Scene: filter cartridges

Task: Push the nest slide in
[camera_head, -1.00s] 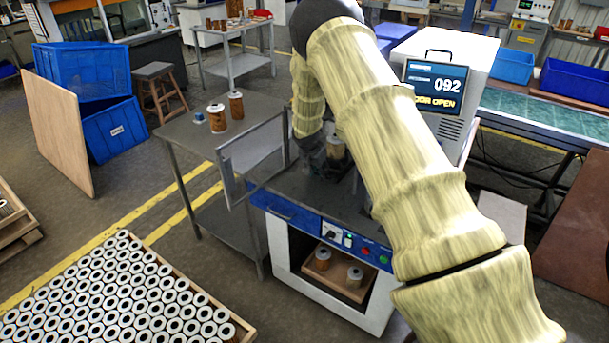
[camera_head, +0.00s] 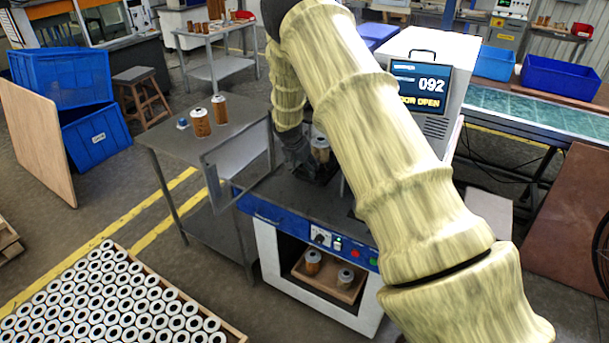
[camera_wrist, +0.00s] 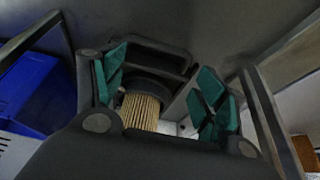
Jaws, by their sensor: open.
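The test machine (camera_head: 300,215) has a blue front panel, and its screen (camera_head: 420,85) reads 092 and DOOR OPEN. A filter cartridge (camera_head: 320,150) stands upright on the dark nest slide (camera_head: 322,174) on the machine's top. My gripper (camera_head: 297,150) is just left of the cartridge, partly hidden by my arm. In the wrist view, my gripper (camera_wrist: 165,95) is open with teal finger pads spread apart. The tan pleated cartridge (camera_wrist: 140,110) with a dark cap shows between and beyond the fingers; contact cannot be told. A dark slotted handle-like part (camera_wrist: 150,55) lies behind it.
A clear door panel (camera_head: 240,165) stands open at the machine's left. Two cartridges (camera_head: 200,122) stand on the side table. A lower bay holds a tray (camera_head: 330,277) with two cartridges. A crate of many cartridges (camera_head: 235,333) is at the lower left.

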